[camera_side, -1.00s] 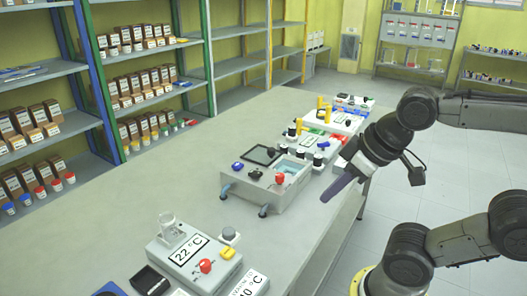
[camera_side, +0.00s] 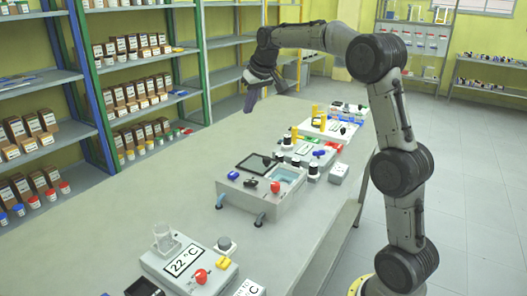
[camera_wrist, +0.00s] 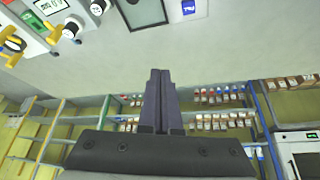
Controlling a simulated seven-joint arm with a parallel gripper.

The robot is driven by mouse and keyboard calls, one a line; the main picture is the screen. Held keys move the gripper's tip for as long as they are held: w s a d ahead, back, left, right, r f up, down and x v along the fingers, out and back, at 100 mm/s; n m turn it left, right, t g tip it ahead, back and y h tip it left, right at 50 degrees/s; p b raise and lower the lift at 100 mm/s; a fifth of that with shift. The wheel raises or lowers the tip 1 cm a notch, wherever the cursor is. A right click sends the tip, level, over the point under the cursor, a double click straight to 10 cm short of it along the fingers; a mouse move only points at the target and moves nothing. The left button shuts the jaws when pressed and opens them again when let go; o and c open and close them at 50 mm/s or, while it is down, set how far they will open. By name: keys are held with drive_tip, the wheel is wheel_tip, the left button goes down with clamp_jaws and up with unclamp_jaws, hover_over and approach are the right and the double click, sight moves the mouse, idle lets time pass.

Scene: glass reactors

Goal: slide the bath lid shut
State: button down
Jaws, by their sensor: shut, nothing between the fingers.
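The bath (camera_side: 238,199) is a light grey box on the bench, with a blue knob and a red knob on it. Its dark-framed lid (camera_side: 253,163) lies over the left part of the top, with a black knob at its right side. The water opening (camera_side: 287,174) on the right part is uncovered and shows pale blue. My gripper (camera_side: 248,111) is shut and empty, up and behind the bath over the far left side of the bench, apart from everything. In the wrist view its dark fingers (camera_wrist: 160,72) are together, pointing over bare bench.
Several bottles and devices stand on the bench behind and right of the bath. A 22 °C heater (camera_side: 190,258) with a glass beaker stands in front. The bench left of the bath is clear. Stocked shelves (camera_side: 125,75) stand along the left wall.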

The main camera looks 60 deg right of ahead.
drive_tip(key=m+g, duration=0.1)
hover_over(261, 161)
wheel_tip(261, 161, down, 9)
drive_tip(key=shift+g, duration=0.3)
drive_tip(key=x, duration=0.8)
drive_tip(key=shift+s+a+f, duration=0.3)
drive_tip(key=shift+f, duration=0.5)
drive_tip(key=shift+s+a+f, duration=0.1)
drive_tip(key=shift+s+a, duration=0.3)
drive_tip(key=shift+s, duration=0.45)
drive_tip(key=shift+s+a, duration=0.45)
drive_tip(key=shift+s, duration=0.4)
drive_tip(key=s, duration=1.1)
drive_tip(key=shift+s, duration=0.15)
